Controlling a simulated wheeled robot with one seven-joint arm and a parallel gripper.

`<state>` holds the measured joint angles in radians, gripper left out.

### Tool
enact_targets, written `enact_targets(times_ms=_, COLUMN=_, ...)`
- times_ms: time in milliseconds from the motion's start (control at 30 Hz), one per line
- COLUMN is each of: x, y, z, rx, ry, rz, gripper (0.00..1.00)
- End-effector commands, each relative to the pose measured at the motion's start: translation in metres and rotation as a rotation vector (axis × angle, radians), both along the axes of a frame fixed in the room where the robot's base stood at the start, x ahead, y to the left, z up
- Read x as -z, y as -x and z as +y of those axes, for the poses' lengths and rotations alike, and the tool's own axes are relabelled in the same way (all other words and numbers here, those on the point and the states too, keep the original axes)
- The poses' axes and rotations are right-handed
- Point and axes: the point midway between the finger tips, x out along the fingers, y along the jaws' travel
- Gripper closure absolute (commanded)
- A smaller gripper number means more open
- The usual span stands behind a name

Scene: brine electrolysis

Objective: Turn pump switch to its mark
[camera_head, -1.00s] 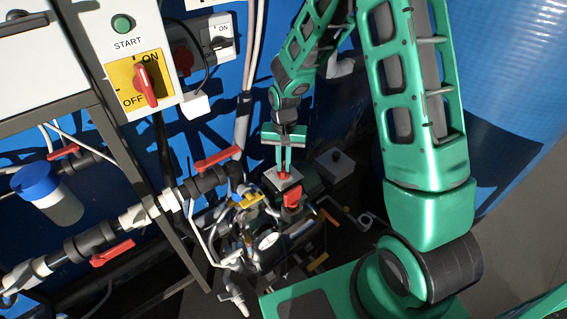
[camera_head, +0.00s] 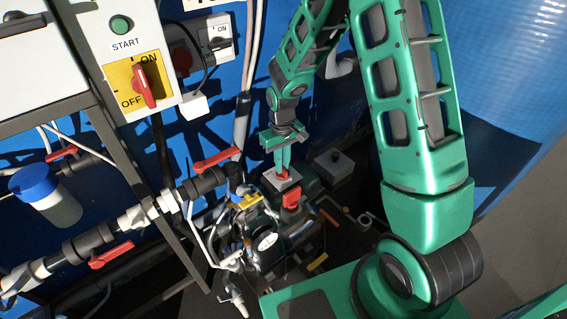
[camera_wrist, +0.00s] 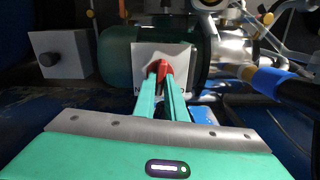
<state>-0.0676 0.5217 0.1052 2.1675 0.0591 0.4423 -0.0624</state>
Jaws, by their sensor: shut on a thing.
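The pump switch is a red knob (camera_wrist: 160,68) on a pale square plate (camera_wrist: 146,52) that sits on a dark green pump body (camera_wrist: 117,58). In the wrist view my gripper (camera_wrist: 161,76) has its two green fingers closed around the knob, one on each side. The fingers hide part of the knob and the lower plate, and I cannot make out the mark. In the head view the red knob (camera_head: 283,174) shows under my gripper's fingertips (camera_head: 282,168), on a small light box top.
A red valve handle (camera_head: 291,200) stands just in front of the switch. Pipes, a yellow part (camera_head: 248,201) and a grey box (camera_head: 334,165) crowd around it. A yellow ON/OFF panel (camera_head: 139,86) and a red-handled pipe valve (camera_head: 217,158) are on the left.

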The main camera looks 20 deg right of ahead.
Motion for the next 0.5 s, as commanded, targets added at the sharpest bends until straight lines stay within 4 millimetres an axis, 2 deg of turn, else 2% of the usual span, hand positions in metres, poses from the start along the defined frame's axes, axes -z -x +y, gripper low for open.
enact_targets(times_ms=500, x=-0.0011, y=-0.0024, z=-0.0016, rx=-0.483, ry=0.003, rz=-0.005, gripper=1.00)
